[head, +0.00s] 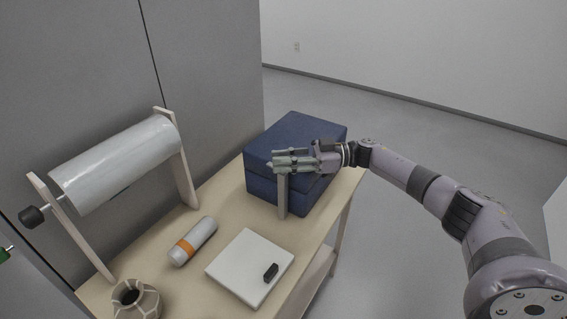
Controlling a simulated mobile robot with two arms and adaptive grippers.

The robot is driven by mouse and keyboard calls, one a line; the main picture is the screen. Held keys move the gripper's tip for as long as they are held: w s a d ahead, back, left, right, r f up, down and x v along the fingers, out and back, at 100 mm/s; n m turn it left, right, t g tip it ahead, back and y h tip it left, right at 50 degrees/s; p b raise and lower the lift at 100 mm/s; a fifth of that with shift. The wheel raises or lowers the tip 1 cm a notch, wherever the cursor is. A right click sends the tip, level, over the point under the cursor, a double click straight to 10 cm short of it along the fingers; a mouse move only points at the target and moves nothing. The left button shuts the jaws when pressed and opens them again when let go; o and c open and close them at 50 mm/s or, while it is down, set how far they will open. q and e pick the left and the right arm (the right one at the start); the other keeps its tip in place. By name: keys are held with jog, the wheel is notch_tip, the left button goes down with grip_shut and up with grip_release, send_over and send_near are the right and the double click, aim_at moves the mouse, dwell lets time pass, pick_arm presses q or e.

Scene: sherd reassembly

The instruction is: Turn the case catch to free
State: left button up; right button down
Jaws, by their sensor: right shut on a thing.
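The blue case (292,127) stands at the far end of the table, with a dark seam between its upper and lower parts. My right gripper (276,161) reaches in from the right at the case's front face. Its fingers are shut on a small part there, which I take to be the case catch; the fingers hide it, so its turned position cannot be told. A narrow upright grey-beige bar (283,197) shows just below the fingers, in front of the case. My left gripper is not in view.
On the table (226,196) are a white slab (243,262) with a black block (271,272), a grey cylinder with an orange band (194,241) and a patterned pot (136,300). A roll (118,165) on a wooden stand is at left. Open floor lies right.

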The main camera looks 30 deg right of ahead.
jog(key=shift+r, duration=0.1)
jog(key=c, duration=1.3)
grip_release()
notch_tip(320, 180, up, 10)
jog(key=shift+f, duration=0.1)
